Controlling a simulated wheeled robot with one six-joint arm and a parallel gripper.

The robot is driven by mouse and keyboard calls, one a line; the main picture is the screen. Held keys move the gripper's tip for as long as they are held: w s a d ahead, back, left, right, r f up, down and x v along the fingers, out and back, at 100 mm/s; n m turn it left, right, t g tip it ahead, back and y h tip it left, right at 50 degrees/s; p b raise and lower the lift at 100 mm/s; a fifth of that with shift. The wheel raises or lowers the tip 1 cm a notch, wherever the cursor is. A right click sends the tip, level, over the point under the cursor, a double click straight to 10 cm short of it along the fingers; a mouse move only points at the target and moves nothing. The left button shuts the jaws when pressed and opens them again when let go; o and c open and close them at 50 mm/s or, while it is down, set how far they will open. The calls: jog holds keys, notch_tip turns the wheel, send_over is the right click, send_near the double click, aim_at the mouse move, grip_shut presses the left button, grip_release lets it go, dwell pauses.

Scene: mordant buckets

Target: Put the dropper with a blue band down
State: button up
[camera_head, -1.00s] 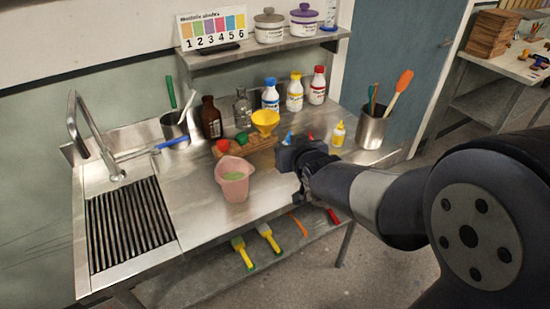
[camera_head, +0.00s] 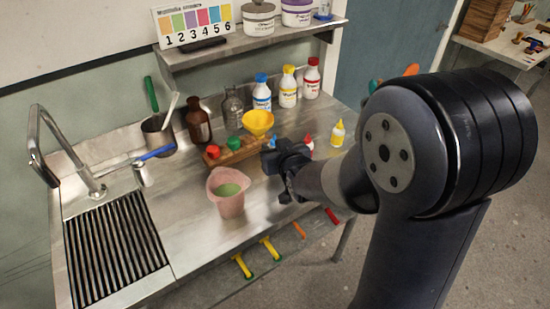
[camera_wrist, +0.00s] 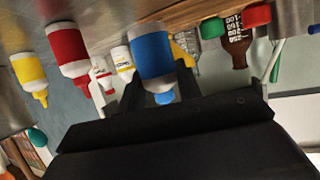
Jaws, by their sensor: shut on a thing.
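The dropper with a blue band (camera_wrist: 153,52) is a white bottle with a blue tip, between my gripper's (camera_wrist: 162,95) two fingers in the upside-down wrist view. My gripper (camera_head: 284,165) is shut on it, low over the steel worktop (camera_head: 185,215). In the head view only its blue tip (camera_head: 273,142) shows behind the gripper. I cannot tell whether its base touches the worktop. A red-banded dropper (camera_wrist: 69,48) and a yellow-banded dropper (camera_wrist: 29,70) stand to one side; the yellow one (camera_head: 337,133) also shows right of the gripper in the head view.
A pink bucket (camera_head: 230,203) with green liquid stands front left. Several bottles (camera_head: 262,95) line the back. The front worktop beside the sink is clear.

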jog(key=shift+f, duration=1.9)
jog(key=shift+f, duration=0.1)
jog(key=o, duration=1)
jog(key=shift+b+v, duration=0.35)
jog(key=shift+v, duration=5.75)
